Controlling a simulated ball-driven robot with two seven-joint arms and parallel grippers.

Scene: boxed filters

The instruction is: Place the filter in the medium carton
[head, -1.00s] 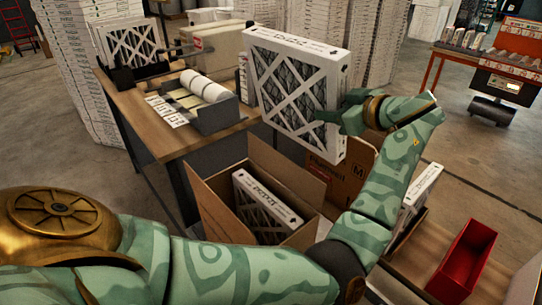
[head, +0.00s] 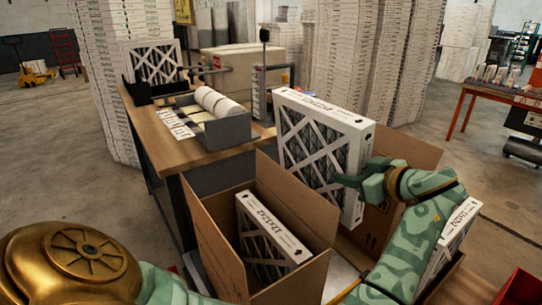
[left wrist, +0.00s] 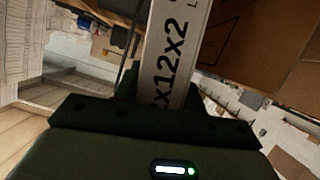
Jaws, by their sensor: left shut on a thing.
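A white-framed filter (head: 345,122) with a criss-cross front is held upright by my left gripper (head: 368,187), which is shut on its right edge. The filter's printed edge fills the gap between the fingers in the left wrist view (left wrist: 172,65). It hangs in front of a brown carton (head: 415,152), whose flap and side show behind it; that carton's inside is hidden. An open carton (head: 217,240) stands at lower centre, with another filter (head: 268,240) upright inside it. My right gripper is out of view.
A wooden workbench (head: 160,135) stands at left, with a grey tray (head: 222,130) of white rolls and a rack holding another filter (head: 155,62). Tall white stacks (head: 350,50) stand behind.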

